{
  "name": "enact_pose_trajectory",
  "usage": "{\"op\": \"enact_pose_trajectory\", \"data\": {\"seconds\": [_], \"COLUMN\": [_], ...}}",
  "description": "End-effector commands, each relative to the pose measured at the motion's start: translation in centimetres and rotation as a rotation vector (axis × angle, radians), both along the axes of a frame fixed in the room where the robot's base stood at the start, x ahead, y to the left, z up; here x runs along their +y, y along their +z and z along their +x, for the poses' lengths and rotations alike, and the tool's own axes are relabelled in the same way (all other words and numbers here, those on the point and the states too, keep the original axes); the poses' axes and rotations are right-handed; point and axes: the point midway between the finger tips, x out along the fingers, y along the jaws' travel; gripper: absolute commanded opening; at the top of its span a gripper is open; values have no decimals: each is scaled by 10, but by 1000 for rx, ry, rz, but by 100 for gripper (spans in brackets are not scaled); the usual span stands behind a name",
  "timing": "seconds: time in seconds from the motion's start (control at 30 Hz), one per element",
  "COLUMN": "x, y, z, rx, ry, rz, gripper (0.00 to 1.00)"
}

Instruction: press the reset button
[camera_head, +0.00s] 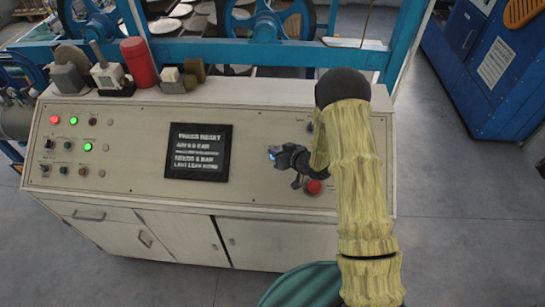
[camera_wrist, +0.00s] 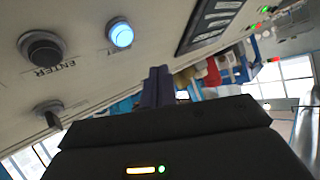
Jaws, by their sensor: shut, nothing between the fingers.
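A blue-lit round button (camera_wrist: 120,33) shows on the console panel in the wrist view. It also shows as a small blue spot beside my gripper in the head view (camera_head: 271,155). No label on it is readable. A dark button (camera_wrist: 42,48) marked ENTER sits to its left in the wrist view. My gripper (camera_head: 278,154) is in front of the panel, right of the black display, close to the blue button. Its fingers (camera_wrist: 157,86) are shut and empty. In the wrist view they appear apart from the blue button. My arm hides part of the panel's right side.
A red mushroom button (camera_head: 313,187) is just below my gripper. A black display (camera_head: 197,152) has a top line that seems to read "PRESS RESET". A dark switch (camera_wrist: 48,112) is below ENTER. A red cylinder (camera_head: 139,62) and other items stand on the console's top.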

Motion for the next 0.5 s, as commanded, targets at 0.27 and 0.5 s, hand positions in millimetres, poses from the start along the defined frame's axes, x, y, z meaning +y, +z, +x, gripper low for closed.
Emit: {"op": "enact_pose_trajectory", "data": {"seconds": [0.27, 0.5], "x": [-2, 2], "y": [-33, -41], "z": [17, 23], "rx": [-1, 1], "ry": [-2, 3], "rz": [0, 0], "gripper": [0, 0]}}
